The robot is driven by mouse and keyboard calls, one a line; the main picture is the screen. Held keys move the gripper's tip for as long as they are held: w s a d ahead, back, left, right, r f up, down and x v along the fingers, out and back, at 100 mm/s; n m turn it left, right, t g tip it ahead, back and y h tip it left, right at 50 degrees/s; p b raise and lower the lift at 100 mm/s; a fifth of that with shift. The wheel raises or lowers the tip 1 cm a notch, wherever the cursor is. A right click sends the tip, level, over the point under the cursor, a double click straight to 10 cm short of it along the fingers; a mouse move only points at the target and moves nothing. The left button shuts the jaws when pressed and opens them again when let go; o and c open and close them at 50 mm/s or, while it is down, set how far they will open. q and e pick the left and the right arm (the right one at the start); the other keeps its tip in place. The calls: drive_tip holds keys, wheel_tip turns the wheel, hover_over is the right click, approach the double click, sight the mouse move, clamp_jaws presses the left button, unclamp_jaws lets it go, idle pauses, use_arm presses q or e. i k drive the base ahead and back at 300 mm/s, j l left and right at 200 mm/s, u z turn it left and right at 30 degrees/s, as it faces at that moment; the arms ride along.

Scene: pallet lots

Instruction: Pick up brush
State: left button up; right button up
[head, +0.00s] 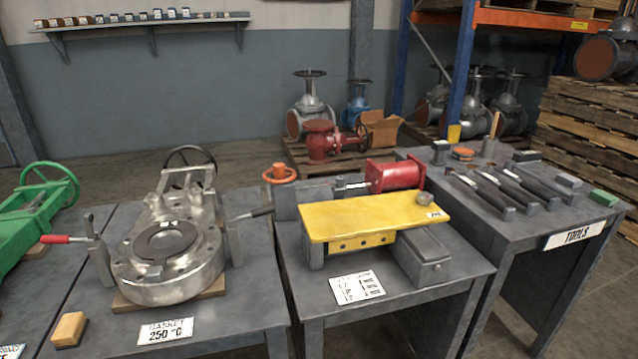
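I cannot single out the brush with certainty. A tan block with a dark underside (69,330) lies at the front left of the gasket bench and could be a brush. A light wooden handle (495,123) stands upright out of a small grey cup (488,147) at the back of the tools table (500,235); its lower end is hidden. Several dark-handled tools (512,187) lie side by side on that table. Neither of my grippers is in view.
A large flanged valve body (172,250) sits on the gasket bench (240,315). A yellow plate (372,216) and red cylinder (395,176) occupy the middle bench. A green valve (35,215) is at far left. Narrow gaps separate the benches. Pallets (585,150) stand behind right.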

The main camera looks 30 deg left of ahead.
sight(496, 121)
drive_tip(key=i+l+z, duration=0.6)
drive_tip(key=i+l, duration=0.15)
drive_tip(key=i+l+z, duration=0.3)
drive_tip(key=i, duration=0.2)
drive_tip(key=i+z, duration=0.3)
drive_tip(key=i, duration=0.15)
drive_tip(key=i+z, duration=0.3)
drive_tip(key=i, duration=0.2)
drive_tip(key=i+u, duration=0.15)
drive_tip(key=i, duration=0.45)
drive_tip(key=i+l+u, duration=0.15)
drive_tip(key=i, duration=0.45)
drive_tip(key=i+l+u, duration=0.15)
drive_tip(key=i, duration=0.45)
drive_tip(key=i+j+u, duration=0.15)
drive_tip(key=u, duration=0.3)
drive_tip(key=i+u, duration=0.55)
drive_tip(key=u, duration=0.3)
drive_tip(key=i+l+u, duration=0.1)
drive_tip(key=i+u, duration=0.15)
drive_tip(key=u, duration=0.15)
drive_tip(key=i+l+u, duration=0.15)
drive_tip(key=u, duration=0.3)
